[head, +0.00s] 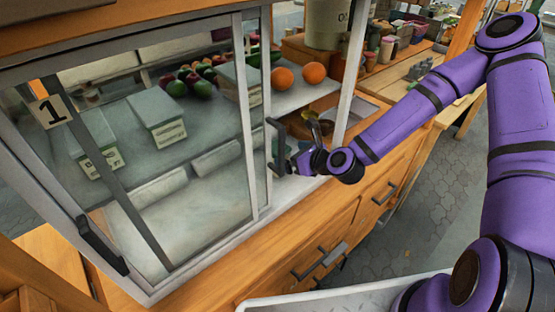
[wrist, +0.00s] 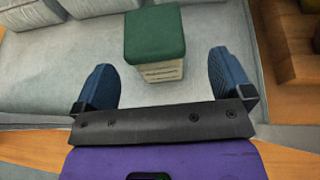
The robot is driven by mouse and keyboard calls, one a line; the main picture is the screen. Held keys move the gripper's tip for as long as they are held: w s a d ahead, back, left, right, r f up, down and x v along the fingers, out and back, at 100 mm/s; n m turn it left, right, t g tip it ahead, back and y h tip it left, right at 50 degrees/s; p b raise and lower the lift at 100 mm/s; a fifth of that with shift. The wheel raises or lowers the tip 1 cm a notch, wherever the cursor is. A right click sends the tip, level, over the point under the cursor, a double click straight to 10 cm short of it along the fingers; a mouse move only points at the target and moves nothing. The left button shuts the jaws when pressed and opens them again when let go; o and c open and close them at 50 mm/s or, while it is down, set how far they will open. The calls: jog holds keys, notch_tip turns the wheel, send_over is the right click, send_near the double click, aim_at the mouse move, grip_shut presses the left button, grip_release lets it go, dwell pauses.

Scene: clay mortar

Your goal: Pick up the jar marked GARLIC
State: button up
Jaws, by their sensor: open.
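A jar (wrist: 155,35) with a square dark green lid and a pale labelled side stands on a grey surface in the wrist view. Its label is too blurred to read, so I cannot tell whether it says GARLIC. My gripper (wrist: 165,78) is open, with its two blue fingers apart. The jar is ahead of the gap between them, and there is space on both sides of it. In the head view my gripper (head: 290,162) is at the right opening of the glass-fronted case, and I cannot make out this jar clearly there.
The case's glass door frame (head: 245,125) stands just left of my gripper, and a white post (head: 349,75) rises to its right. Inside are grey-lidded labelled containers (head: 155,112), fruit (head: 200,82) and two oranges (head: 314,72). A wooden counter edge (head: 285,240) runs below.

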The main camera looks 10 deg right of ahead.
jog(key=x, duration=0.5)
jog(key=shift+s+a+r, duration=0.15)
jog(key=shift+a+r, duration=0.05)
jog(key=shift+w+a+f, duration=0.25)
jog(key=shift+w+a, duration=0.1)
jog(key=shift+w, duration=0.1)
jog(key=shift+c, duration=0.2)
jog(key=c, duration=1.1)
